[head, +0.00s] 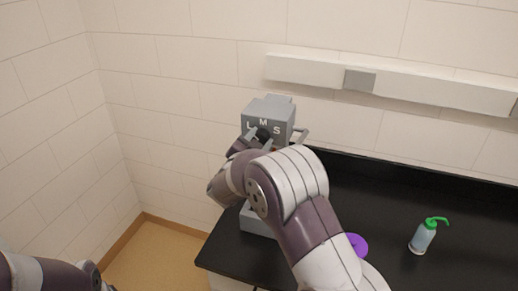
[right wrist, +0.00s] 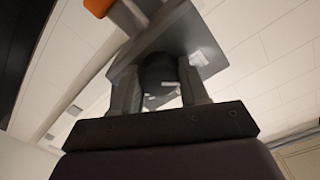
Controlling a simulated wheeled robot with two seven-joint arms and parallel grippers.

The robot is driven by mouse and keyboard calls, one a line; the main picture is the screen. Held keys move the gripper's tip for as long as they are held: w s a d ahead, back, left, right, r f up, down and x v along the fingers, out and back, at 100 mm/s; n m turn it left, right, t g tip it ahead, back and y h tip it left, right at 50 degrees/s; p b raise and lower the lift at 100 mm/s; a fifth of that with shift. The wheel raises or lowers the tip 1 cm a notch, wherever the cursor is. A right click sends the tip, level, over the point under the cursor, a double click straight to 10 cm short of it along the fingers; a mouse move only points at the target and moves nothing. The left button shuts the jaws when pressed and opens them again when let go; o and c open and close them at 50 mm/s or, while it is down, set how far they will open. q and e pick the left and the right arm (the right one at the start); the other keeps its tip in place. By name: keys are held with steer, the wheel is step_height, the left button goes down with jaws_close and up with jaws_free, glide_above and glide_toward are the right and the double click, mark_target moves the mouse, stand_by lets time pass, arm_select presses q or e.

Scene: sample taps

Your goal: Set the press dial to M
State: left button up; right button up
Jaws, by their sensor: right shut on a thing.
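The grey press (head: 268,118) stands on the black bench near its left end. Its front carries the letters L, M and S, with M at the top. The dark dial (right wrist: 158,72) on its front sits between the fingers of my right gripper (right wrist: 160,92), which is shut on it. In the head view the right gripper (head: 256,137) is at the press front, and my arm covers much of the press below. White marks show near the dial in the right wrist view, but I cannot tell which letter it points to. My left gripper is out of view.
A wash bottle with a green top (head: 423,236) stands on the black bench (head: 385,195) at the right. A purple round thing (head: 357,244) is partly behind my right arm. An orange part (right wrist: 98,6) shows at the top of the right wrist view. A rail (head: 410,86) runs along the wall.

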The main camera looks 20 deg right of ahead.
steer(key=shift+f+m+y+b, duration=0.15)
steer(key=shift+m+b, duration=2.25)
steer(key=shift+b, duration=1)
steer(key=shift+f+m+y+b, duration=0.15)
steer(key=shift+m+b, duration=2.25)
steer(key=shift+b, duration=1)
